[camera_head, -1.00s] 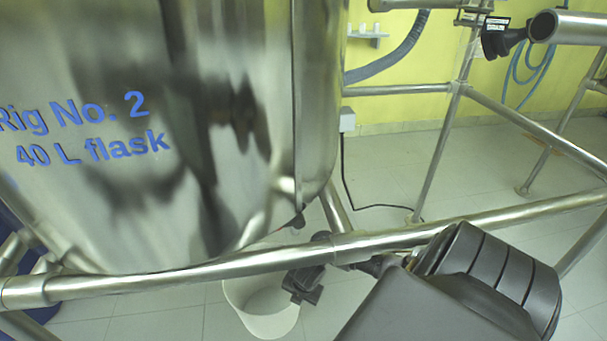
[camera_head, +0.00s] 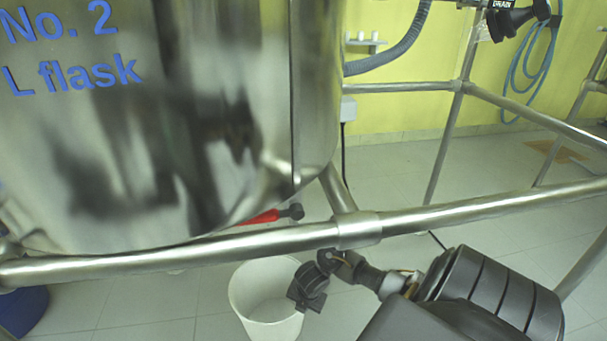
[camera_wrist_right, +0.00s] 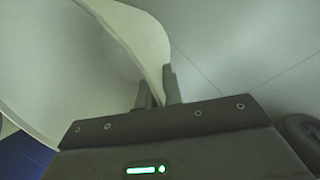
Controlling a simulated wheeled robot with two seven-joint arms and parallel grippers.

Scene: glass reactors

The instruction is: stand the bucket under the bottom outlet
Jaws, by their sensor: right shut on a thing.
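The white bucket (camera_head: 252,284) shows below the steel rail, in front of the vessel's lower right side. My right gripper (camera_head: 301,300) is at its right rim. In the right wrist view the bucket wall (camera_wrist_right: 150,45) runs between the two fingers (camera_wrist_right: 159,92), which are shut on it. I cannot tell whether the bucket touches the floor. The steel vessel (camera_head: 150,150), lettered "No. 2" and "L flask", fills the left. A red lever (camera_head: 260,217) with a dark end pokes out under its bottom edge. The bottom outlet's mouth is hidden. My left gripper is not in view.
A frame post (camera_head: 450,130) and a blue hose (camera_head: 530,75) stand at right. A blue object (camera_head: 22,310) is at lower left. Tiled floor (camera_head: 385,180) lies open behind.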

